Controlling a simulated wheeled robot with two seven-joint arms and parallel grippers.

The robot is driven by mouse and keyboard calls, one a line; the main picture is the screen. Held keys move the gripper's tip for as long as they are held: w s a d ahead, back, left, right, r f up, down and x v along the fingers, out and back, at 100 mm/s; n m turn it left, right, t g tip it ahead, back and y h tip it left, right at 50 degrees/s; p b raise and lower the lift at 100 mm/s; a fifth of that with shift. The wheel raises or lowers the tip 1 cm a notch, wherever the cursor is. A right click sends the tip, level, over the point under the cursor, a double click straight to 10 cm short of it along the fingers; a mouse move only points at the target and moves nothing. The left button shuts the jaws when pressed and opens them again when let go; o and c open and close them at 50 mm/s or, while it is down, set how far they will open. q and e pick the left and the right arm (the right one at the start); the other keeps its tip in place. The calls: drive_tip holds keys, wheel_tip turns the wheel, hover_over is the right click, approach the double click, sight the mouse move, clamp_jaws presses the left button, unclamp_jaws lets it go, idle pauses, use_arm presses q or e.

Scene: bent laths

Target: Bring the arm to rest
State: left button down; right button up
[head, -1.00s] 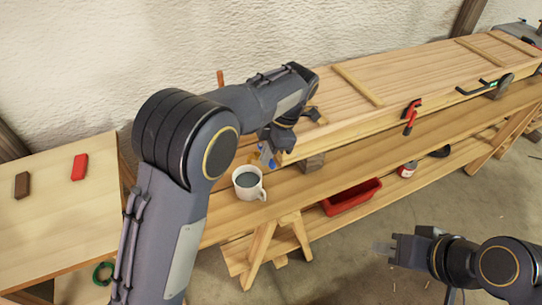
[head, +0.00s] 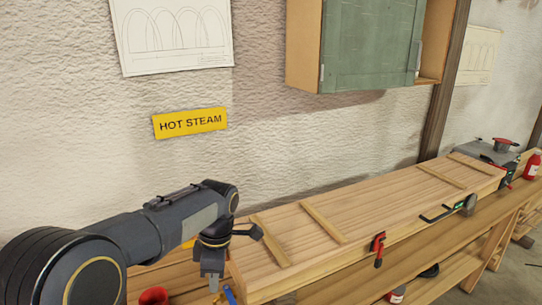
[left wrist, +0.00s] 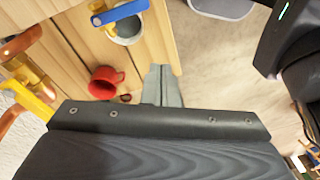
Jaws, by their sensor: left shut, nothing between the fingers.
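My left arm comes in from the lower left in the head view, with its elbow bent and its wrist beside the near left end of the long wooden box (head: 330,228). My left gripper (head: 211,284) points down there, clear of the box. In the left wrist view its fingers (left wrist: 162,88) are together with nothing between them. They show in front of the bench edge (left wrist: 158,40), beside a red mug (left wrist: 104,82); the gap to the bench cannot be told. My right gripper is not in view.
The red mug also shows at the head view's bottom edge (head: 153,296). A red clamp (head: 378,248) grips the box front. A green cabinet (head: 370,45) and yellow sign (head: 190,123) hang above. Open floor lies right.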

use_arm(q)
drive_tip(key=s+a+r+m+t+h, duration=0.1)
drive_tip(key=s+a+r+m+h, duration=0.1)
drive_tip(key=s+a+m+h, duration=0.25)
drive_tip(key=s+a+m+t, duration=0.1)
drive_tip(key=s+m+t, duration=0.2)
drive_tip(key=s+m, duration=0.3)
drive_tip(key=s+a+f+m+t, duration=0.1)
drive_tip(key=s+m, duration=0.5)
drive_tip(key=s, duration=0.8)
drive_tip(key=shift+a+f+m+t, duration=0.15)
drive_tip(key=shift+a+m+t, duration=0.25)
drive_tip(key=shift+t, duration=0.6)
drive_tip(key=shift+h, duration=0.25)
